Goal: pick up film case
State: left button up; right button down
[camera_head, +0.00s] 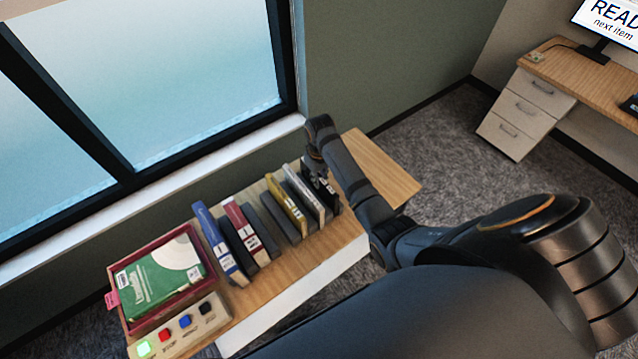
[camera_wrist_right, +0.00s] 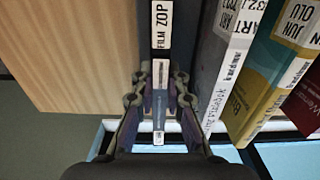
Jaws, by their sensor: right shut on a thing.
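The film case (camera_wrist_right: 160,40) is a slim black case with a white label reading FILM ZOP on its spine. In the wrist view it stands between the fingers of my right gripper (camera_wrist_right: 160,78), which is shut on it. In the head view the black case (camera_head: 331,198) is at the right end of the row of books, and my right gripper (camera_head: 314,162) is at its top. The gripper and arm hide part of it there. My left gripper is not in view.
Grey (camera_wrist_right: 222,60) and yellow (camera_wrist_right: 272,75) books stand close beside the case. The wooden shelf top (camera_head: 375,165) is bare to the right. A red tray (camera_head: 199,285) holds a green book (camera_head: 155,280), with a button panel (camera_head: 205,310) in front. A window is behind.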

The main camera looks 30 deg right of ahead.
notch_tip(320, 180, up, 7)
jog(key=shift+w+f+b, duration=0.1)
jog(key=shift+f+b, duration=0.05)
jog(key=shift+b, duration=0.95)
notch_tip(320, 180, up, 3)
jog(key=shift+f+p, duration=0.1)
jog(key=shift+p, duration=0.35)
jog(key=shift+r, duration=0.2)
